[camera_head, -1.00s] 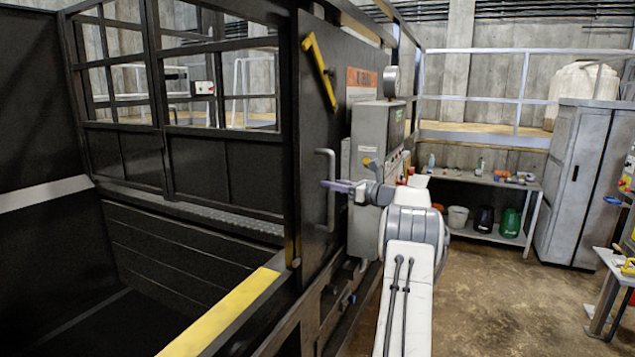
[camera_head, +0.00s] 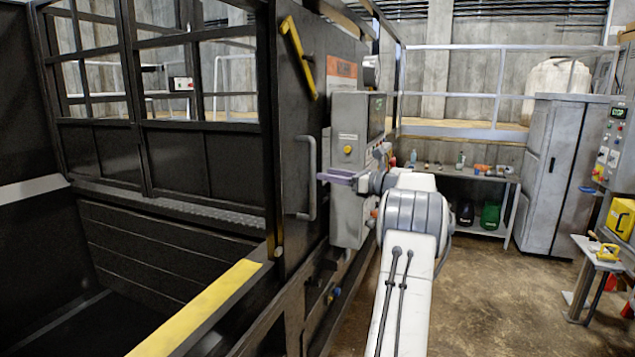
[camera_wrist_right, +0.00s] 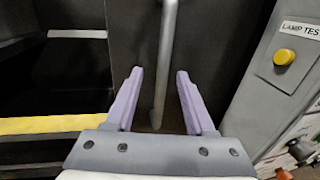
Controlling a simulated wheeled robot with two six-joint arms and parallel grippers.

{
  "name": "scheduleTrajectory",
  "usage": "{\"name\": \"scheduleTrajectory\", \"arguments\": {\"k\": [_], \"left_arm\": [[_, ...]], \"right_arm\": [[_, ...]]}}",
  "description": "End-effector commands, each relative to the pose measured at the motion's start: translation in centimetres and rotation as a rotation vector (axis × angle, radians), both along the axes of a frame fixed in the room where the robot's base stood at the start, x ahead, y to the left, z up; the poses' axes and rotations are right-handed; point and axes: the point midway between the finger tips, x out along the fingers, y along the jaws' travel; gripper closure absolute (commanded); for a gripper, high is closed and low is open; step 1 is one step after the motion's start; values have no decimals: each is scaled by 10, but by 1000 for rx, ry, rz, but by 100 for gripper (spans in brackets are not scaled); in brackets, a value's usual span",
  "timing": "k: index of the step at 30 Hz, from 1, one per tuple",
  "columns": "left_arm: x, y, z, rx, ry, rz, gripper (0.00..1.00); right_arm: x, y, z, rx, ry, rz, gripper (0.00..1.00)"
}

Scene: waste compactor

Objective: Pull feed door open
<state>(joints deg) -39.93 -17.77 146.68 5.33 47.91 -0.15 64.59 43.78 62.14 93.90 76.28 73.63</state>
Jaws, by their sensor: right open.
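The feed door (camera_head: 293,120) is a dark panel at the edge of the black compactor chamber in the head view. It carries a grey vertical bar handle (camera_head: 311,178) and a yellow lever higher up. In the right wrist view the handle (camera_wrist_right: 165,60) runs down between the two fingers, beyond or level with their tips; I cannot tell how deep it sits. My right gripper (camera_head: 325,177) has its fingertips close to the handle in the head view. In the wrist view my right gripper (camera_wrist_right: 155,78) is open, its lilac fingers apart on either side of the bar. My left gripper is not in view.
A grey control box (camera_head: 350,150) stands just right of the door, close to my right wrist. A yellow-topped ledge (camera_head: 205,305) edges the open chamber at left. A shelf, a grey cabinet (camera_head: 563,175) and a small table stand at right. Floor between is clear.

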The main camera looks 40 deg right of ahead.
Motion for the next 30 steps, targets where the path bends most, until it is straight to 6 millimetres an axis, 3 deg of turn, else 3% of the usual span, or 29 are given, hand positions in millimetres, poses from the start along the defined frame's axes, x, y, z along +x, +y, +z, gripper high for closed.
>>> {"name": "scheduleTrajectory", "arguments": {"k": [3,9,30], "left_arm": [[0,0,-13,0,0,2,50],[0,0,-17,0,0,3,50],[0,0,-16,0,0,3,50]], "right_arm": [[-20,-5,-3,0,0,-3,45],[-35,-7,-1,0,0,-1,45],[-35,-6,0,0,1,0,45]]}}
